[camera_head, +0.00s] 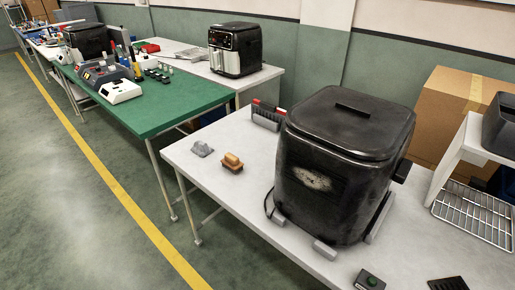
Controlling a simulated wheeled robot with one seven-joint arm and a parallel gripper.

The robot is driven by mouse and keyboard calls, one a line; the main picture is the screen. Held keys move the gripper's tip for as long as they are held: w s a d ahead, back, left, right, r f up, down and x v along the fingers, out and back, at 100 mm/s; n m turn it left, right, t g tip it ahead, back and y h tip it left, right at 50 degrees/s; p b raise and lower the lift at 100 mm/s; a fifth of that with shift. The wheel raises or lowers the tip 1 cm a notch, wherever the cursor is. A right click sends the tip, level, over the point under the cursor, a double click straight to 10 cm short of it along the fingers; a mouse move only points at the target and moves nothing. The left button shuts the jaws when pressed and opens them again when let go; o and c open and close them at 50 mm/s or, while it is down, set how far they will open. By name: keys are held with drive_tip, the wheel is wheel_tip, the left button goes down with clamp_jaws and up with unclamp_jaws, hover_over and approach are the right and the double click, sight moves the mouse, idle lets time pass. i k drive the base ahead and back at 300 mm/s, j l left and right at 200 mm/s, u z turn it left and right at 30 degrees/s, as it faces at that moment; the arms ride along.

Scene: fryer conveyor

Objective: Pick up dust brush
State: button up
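A small block with a tan top and a darker base (232,162) lies on the near light grey table (205,172), left of the large black fryer. It looks like the dust brush, but it is too small to be certain. A small grey lump (202,149) lies just left of it, apart from it. Nothing is touching the tan-topped block. My gripper is not in view.
The scuffed black fryer (345,165) fills the table's middle. A small box with a green button (370,280) is at the front. A wire rack (475,212) and cardboard box (455,115) are at right. The left floor is clear.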

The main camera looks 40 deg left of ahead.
sight(231, 162)
drive_tip(key=u, duration=1.75)
